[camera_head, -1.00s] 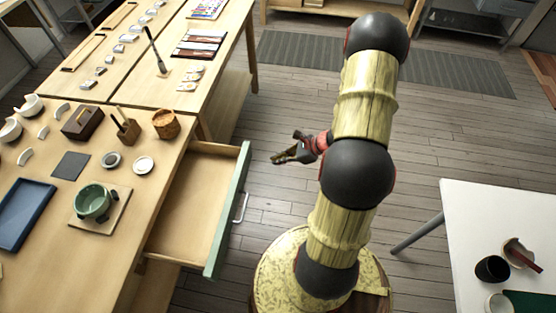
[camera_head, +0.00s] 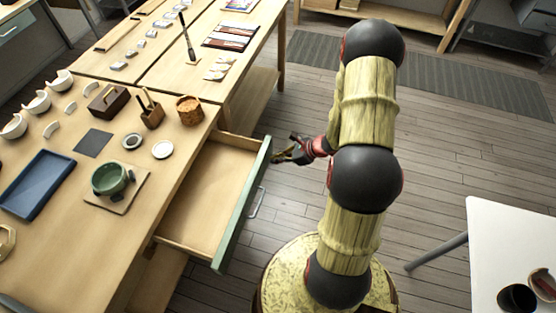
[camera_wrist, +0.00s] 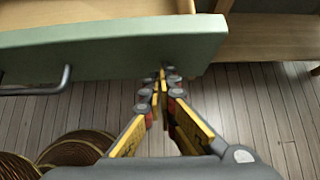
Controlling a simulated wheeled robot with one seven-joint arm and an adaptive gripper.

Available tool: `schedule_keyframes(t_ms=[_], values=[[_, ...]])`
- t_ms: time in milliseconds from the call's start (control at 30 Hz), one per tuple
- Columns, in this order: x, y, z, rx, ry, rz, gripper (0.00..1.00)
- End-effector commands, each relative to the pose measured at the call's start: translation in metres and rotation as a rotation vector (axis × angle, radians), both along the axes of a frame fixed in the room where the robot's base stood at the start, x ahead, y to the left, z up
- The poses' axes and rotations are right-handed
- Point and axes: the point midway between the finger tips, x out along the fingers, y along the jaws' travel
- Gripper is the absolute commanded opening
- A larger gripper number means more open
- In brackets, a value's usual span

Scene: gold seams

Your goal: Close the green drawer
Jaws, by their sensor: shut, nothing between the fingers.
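The green drawer (camera_head: 243,207) stands pulled out from the wooden workbench, and its wooden inside shows empty. Its green front and metal handle (camera_head: 257,202) face my base. My gripper (camera_head: 277,159) is shut and empty beside the far end of the drawer front. In the wrist view, the shut fingertips (camera_wrist: 162,76) are at the lower edge of the green front (camera_wrist: 115,52), near its right end. They look very close to it or touching; I cannot tell which. The handle (camera_wrist: 40,84) is to the left, apart from the fingers.
A white table (camera_head: 505,240) stands at the right.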

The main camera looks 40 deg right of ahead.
Motion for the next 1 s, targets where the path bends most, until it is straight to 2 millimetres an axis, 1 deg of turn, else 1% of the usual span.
schedule_keyframes(t_ms=[167,267,367,467,800,1000], values=[[0.002,0.002,0.0,-0.001,-0.001,0.001,0.0],[0.01,0.007,0.0,-0.001,-0.002,0.005,0.0],[0.023,0.017,0.0,-0.002,-0.004,0.006,0.0],[0.043,0.032,-0.001,-0.001,-0.003,0.008,0.0],[0.131,0.097,-0.001,-0.001,-0.003,0.008,0.0],[0.175,0.129,-0.001,-0.001,-0.002,0.006,0.0]])
